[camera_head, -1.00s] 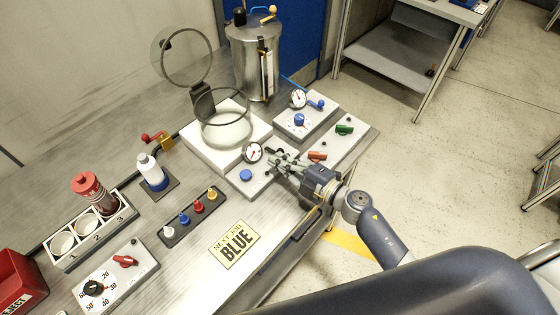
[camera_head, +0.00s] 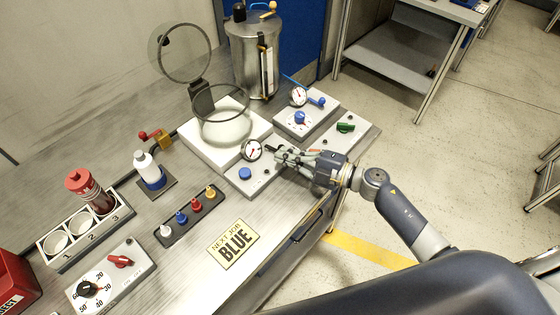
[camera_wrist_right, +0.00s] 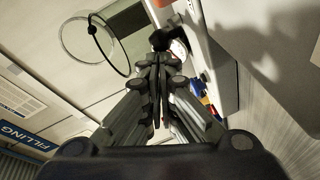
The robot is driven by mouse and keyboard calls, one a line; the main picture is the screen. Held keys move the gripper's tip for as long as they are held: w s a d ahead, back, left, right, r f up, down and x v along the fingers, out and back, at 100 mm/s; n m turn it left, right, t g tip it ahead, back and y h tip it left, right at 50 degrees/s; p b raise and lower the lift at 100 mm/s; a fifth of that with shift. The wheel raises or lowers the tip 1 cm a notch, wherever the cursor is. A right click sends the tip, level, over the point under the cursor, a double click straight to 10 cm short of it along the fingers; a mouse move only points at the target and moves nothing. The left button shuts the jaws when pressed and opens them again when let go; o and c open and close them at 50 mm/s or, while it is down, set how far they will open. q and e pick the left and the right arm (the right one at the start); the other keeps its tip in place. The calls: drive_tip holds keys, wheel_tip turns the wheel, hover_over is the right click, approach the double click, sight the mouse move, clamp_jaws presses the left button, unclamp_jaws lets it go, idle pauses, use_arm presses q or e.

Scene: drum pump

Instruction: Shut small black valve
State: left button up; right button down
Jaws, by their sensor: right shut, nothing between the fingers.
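A small black handle (camera_head: 269,149), which looks like the small black valve, sits just right of the lower round gauge (camera_head: 251,150) on the grey front panel (camera_head: 240,187). My right gripper (camera_head: 280,154) is shut and empty, its fingertips close beside this handle over the panel. I cannot tell whether they touch it. In the right wrist view the closed fingers (camera_wrist_right: 157,62) point at a dark round part (camera_wrist_right: 159,40) next to the white gauge face (camera_wrist_right: 178,48). The handle's exact angle is unclear. My left gripper is not in view.
A blue button (camera_head: 245,173) is left of the fingers. A green valve (camera_head: 345,127) and blue knob (camera_head: 300,118) lie beyond the hand. A glass vessel (camera_head: 224,128) on a white base and a steel tank (camera_head: 254,60) stand behind. The yellow sign (camera_head: 232,243) lies in front.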

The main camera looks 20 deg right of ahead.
drive_tip(key=n+g+b, duration=0.1)
drive_tip(key=w+d+n+g+y+b, duration=0.1)
drive_tip(key=shift+d+f+g+y, duration=0.25)
drive_tip(key=shift+d+g+y, duration=0.05)
drive_tip(key=shift+w+d+r+b, duration=0.2)
drive_tip(key=shift+w+d+b, duration=0.45)
drive_tip(key=shift+b, duration=0.1)
drive_tip(key=shift+r, duration=0.1)
